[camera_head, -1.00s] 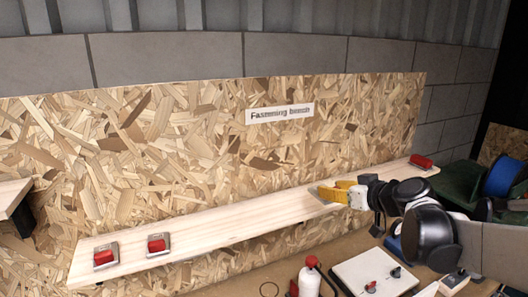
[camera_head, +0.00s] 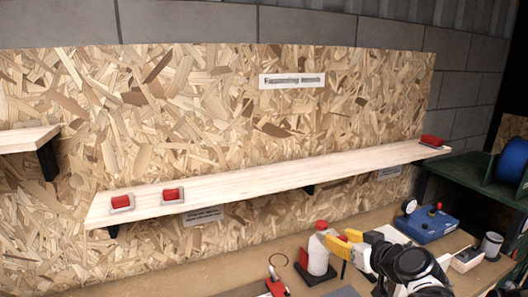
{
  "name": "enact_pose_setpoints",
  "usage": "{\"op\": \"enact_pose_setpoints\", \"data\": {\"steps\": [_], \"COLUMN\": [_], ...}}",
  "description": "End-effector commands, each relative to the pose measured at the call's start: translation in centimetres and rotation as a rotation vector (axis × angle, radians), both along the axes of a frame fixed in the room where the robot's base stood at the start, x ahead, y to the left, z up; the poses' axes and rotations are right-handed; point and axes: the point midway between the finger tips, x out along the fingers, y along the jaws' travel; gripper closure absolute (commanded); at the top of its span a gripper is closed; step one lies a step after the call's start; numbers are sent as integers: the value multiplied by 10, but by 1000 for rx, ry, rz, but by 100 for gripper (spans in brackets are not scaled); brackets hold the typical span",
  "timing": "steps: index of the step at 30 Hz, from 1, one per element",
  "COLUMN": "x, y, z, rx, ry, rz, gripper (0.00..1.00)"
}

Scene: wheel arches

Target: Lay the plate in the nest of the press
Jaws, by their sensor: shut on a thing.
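My gripper (camera_head: 335,245), with yellow fingers, is low at the right, over the bench below the shelf. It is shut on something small. A bit of red (camera_head: 342,238) shows at the fingers, in the colour of the red-topped pieces on the shelf; the rest of the held plate is hidden. Two red-topped grey pieces lie on the shelf at the left, one (camera_head: 121,202) beside the other (camera_head: 172,195). A third red piece (camera_head: 432,142) is at the shelf's right end. I cannot make out which thing is the press or its nest.
The long wooden shelf (camera_head: 240,188) runs above the bench (camera_head: 230,265). A white bottle with a red cap (camera_head: 318,262) stands close beside the fingers. A blue device with a gauge (camera_head: 427,226), a grey cup (camera_head: 491,245) and a blue spool (camera_head: 511,160) are at the right.

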Motion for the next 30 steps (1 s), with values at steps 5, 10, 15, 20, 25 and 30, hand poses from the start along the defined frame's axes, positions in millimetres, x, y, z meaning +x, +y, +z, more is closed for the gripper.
{"op": "enact_pose_setpoints", "data": {"steps": [5, 10, 15, 20, 25, 30], "x": [-20, -29, -31, -30, -30, -30], "y": [6, 9, 9, 9, 9, 9], "z": [-65, -83, -84, -83, -83, -82], "rx": [1, 1, 1, 1, 1, 1], "ry": [-3, -4, -4, -4, -4, -4], "rz": [-18, -26, -28, -28, -28, -28], "gripper": [100, 100, 100, 100, 100, 100]}}
